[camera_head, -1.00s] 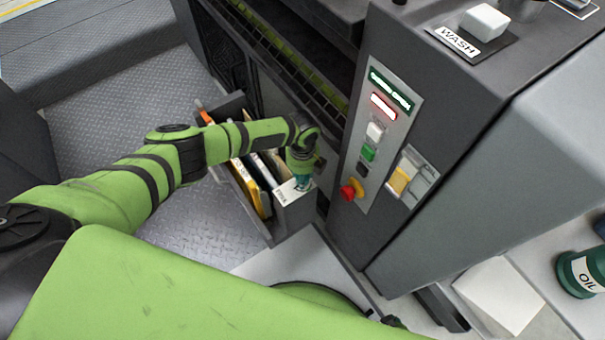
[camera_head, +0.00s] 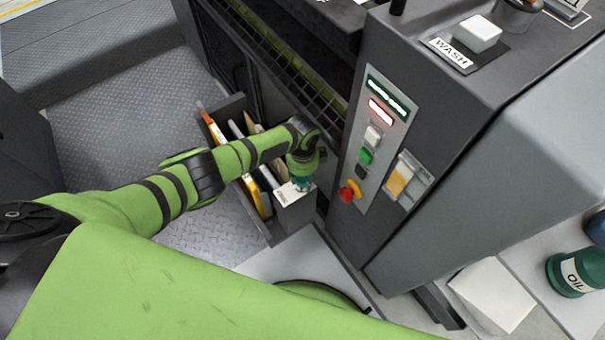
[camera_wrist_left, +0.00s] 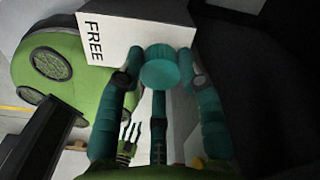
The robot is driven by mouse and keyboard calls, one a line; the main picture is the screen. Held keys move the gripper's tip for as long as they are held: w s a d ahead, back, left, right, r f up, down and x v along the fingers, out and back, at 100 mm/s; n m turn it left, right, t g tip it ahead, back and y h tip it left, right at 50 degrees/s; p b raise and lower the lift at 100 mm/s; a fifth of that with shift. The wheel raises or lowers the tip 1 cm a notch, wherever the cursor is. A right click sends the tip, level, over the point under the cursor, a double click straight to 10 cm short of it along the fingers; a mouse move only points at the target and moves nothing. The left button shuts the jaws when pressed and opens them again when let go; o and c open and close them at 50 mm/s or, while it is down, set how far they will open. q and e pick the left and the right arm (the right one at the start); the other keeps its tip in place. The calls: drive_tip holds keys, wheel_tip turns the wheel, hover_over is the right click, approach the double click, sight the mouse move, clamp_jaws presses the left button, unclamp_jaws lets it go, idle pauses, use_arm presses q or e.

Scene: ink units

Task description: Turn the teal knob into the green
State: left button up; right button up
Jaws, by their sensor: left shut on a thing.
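The teal knob (camera_wrist_left: 160,72) sits at the edge of a white face marked FREE (camera_wrist_left: 108,38) in the left wrist view. My left gripper (camera_wrist_left: 160,80) is shut on the knob, with a finger on either side of it. In the head view my left gripper (camera_head: 301,183) reaches down to the near end of a narrow open compartment beside the machine, over a white label (camera_head: 289,195). The knob is mostly hidden there, and I see no green zone on its dial. A small green pronged shape (camera_wrist_left: 128,142), perhaps my right gripper, shows far off in the wrist view.
The compartment (camera_head: 277,228) holds several upright thin items. The control panel (camera_head: 383,135) has buttons and a red knob (camera_head: 350,190). A WASH label (camera_head: 450,53) and an oil bottle (camera_head: 575,272) are to the right. Bare tread-plate floor (camera_head: 120,120) lies to the left.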

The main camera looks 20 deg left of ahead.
use_arm(q)
drive_tip(key=shift+n, duration=0.5)
drive_tip(key=n+p, duration=0.1)
drive_tip(key=n, duration=0.1)
drive_tip(key=shift+s+n, duration=0.1)
drive_tip(key=shift+n, duration=1.2)
drive_tip(key=shift+n+p, duration=0.4)
drive_tip(key=shift+n, duration=1.3)
drive_tip(key=shift+n+p, duration=0.3)
drive_tip(key=shift+n, duration=0.2)
use_arm(e)
drive_tip(key=s+r+g, duration=0.1)
drive_tip(key=s, duration=0.6)
drive_tip(key=shift+r+g, duration=0.2)
drive_tip(key=shift+g, duration=0.2)
use_arm(q)
drive_tip(key=o, duration=1.1)
drive_tip(key=shift+o, duration=0.2)
use_arm(e)
drive_tip(key=shift+w, duration=0.1)
